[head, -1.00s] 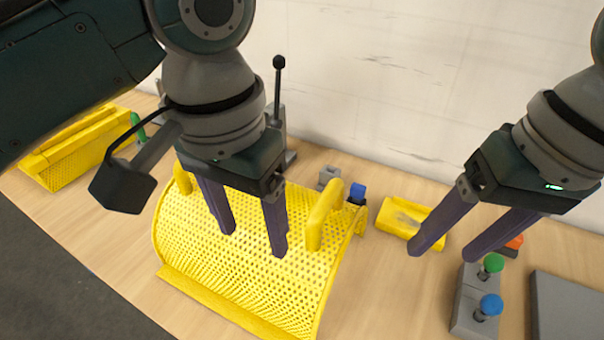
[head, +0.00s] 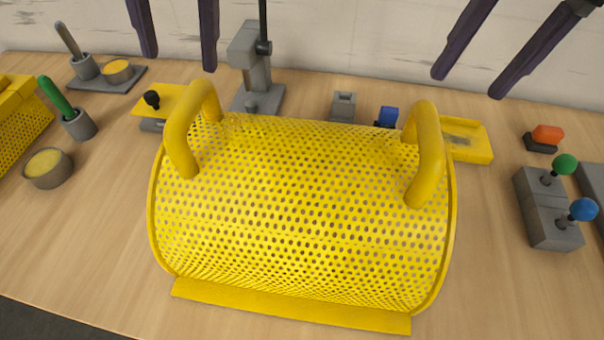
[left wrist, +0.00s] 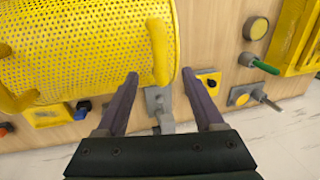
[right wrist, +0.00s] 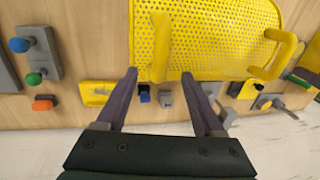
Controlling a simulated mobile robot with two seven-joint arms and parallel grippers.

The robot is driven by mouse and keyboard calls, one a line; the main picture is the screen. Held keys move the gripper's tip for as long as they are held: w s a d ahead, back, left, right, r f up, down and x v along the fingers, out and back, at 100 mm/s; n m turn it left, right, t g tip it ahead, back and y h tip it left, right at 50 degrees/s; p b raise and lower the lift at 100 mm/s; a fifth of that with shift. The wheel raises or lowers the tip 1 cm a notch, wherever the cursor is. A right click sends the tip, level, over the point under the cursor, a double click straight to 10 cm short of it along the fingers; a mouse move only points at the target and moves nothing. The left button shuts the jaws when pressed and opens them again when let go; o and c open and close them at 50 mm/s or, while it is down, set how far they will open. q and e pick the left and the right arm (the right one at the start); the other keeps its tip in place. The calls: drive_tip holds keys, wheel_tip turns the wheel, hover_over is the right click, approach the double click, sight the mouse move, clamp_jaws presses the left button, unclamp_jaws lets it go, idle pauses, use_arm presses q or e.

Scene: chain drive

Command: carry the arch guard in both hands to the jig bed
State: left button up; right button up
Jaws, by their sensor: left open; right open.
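The yellow perforated arch guard (head: 305,215) stands on the wooden bench, with a left handle (head: 182,132) and a right handle (head: 428,150). My left gripper (head: 180,60) is open and empty above the back of the bench, behind the left handle. In the left wrist view its fingers (left wrist: 163,88) point toward the guard, with a handle (left wrist: 160,50) just ahead. My right gripper (head: 468,82) is open and empty, behind and right of the right handle. In the right wrist view its fingers (right wrist: 163,85) have a handle (right wrist: 161,45) ahead between them. I cannot make out the jig bed for certain.
A grey press (head: 252,70) stands behind the guard. Green and blue knobs on a grey block (head: 545,215) and an orange button (head: 543,138) are to the right. Cups (head: 78,124) and another yellow perforated piece (head: 22,120) are left. Bare wood lies in front-left.

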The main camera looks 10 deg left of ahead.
sight(186, 100)
use_arm(q)
drive_tip(key=f, duration=0.3)
drive_tip(key=a+f, duration=0.1)
drive_tip(key=f, duration=0.2)
drive_tip(key=a+f, duration=0.1)
drive_tip(key=f, duration=0.2)
drive_tip(key=shift+f, duration=0.35)
use_arm(e)
drive_tip(key=f, duration=0.3)
drive_tip(key=a+f, duration=0.1)
drive_tip(key=f, duration=0.2)
drive_tip(key=a+f, duration=0.1)
drive_tip(key=f, duration=0.2)
drive_tip(key=shift+f, duration=0.4)
use_arm(q)
clamp_jaws()
use_arm(e)
clamp_jaws()
use_arm(q)
drive_tip(key=shift+r, duration=0.1)
use_arm(e)
drive_tip(key=shift+r, duration=0.15)
